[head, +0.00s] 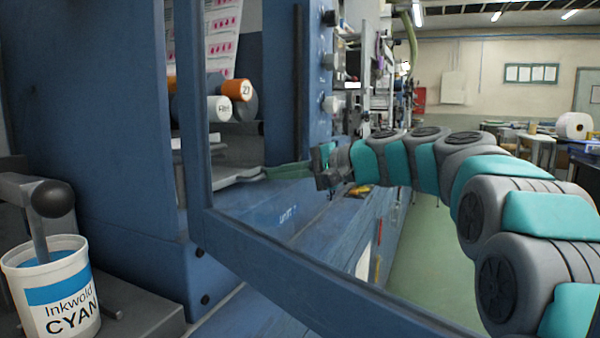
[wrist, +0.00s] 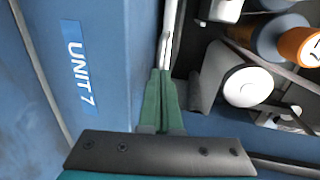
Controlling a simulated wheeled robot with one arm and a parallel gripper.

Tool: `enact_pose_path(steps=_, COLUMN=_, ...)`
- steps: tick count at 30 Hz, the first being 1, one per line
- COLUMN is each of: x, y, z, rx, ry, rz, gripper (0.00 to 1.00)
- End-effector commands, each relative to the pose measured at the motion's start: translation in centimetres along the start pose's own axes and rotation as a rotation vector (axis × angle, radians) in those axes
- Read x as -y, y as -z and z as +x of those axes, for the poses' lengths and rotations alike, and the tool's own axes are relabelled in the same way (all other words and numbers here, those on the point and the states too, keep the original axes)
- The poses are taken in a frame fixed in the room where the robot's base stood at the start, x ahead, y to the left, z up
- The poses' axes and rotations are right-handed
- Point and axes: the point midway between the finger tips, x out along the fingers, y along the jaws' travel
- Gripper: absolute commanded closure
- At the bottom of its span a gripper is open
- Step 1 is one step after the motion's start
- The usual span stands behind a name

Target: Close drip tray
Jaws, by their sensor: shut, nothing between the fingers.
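The drip tray appears to be the light grey metal ledge (head: 228,178) low in the machine's opening in the head view. Its far part is hidden behind the blue upright. My gripper (head: 268,172) has long green fingers that point left, with the tips at or very near the tray's right end. In the wrist view the green fingers (wrist: 160,74) lie together with nothing between them. A thin pale metal edge (wrist: 169,35) runs on just beyond the tips; I cannot tell whether they touch it.
A blue panel marked UNIT 7 (wrist: 80,65) stands left of the fingers. White and orange rollers (head: 237,88) are above the ledge. A Cyan ink bucket (head: 52,285) stands front left. Green floor (head: 430,265) is clear.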

Motion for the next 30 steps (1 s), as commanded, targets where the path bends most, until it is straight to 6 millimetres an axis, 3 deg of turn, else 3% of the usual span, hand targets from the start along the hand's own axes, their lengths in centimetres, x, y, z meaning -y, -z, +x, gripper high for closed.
enact_pose_path(steps=6, x=0.3, y=0.0, z=1.5, rx=-0.001, ry=-0.001, rz=0.000, gripper=1.00)
enact_pose_path(steps=19, x=0.2, y=0.0, z=1.5, rx=0.001, ry=-0.003, rz=0.001, gripper=1.00)
enact_pose_path(steps=23, x=0.3, y=-0.1, z=0.3, rx=0.000, ry=-0.001, rz=0.000, gripper=1.00)
enact_pose_path(steps=30, x=0.6, y=0.0, z=-4.4, rx=-0.006, ry=0.006, rz=-0.002, gripper=1.00)
